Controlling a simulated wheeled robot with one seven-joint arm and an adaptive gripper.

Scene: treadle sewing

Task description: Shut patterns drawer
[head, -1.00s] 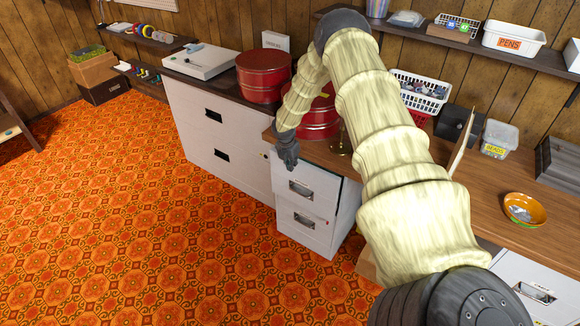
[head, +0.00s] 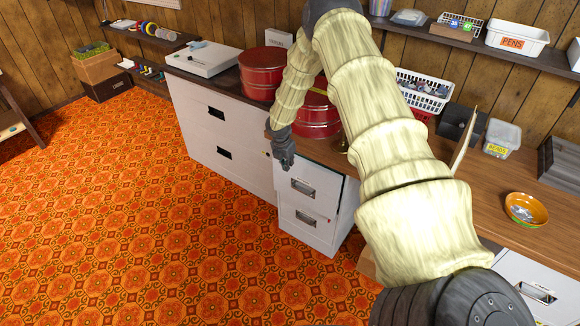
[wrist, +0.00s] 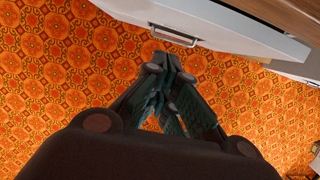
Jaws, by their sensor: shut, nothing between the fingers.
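A white cabinet with two drawers stands under the wooden counter in the head view. Its upper drawer (head: 320,197) has a metal handle and appears to stand out a little. The lower drawer (head: 306,234) looks flush. The labels are too small to read, so I cannot tell which one is the patterns drawer. My gripper (head: 287,166) is shut and empty, pointing down in front of the upper drawer's top edge. In the wrist view my gripper (wrist: 166,58) is just below a white drawer front (wrist: 215,25) with a handle. Contact cannot be told.
A wider white cabinet (head: 238,172) stands left of the drawers. Red tins (head: 262,76) sit on the counters above. An orange bowl (head: 526,209) and a clear bin (head: 501,138) are on the wooden counter to the right.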

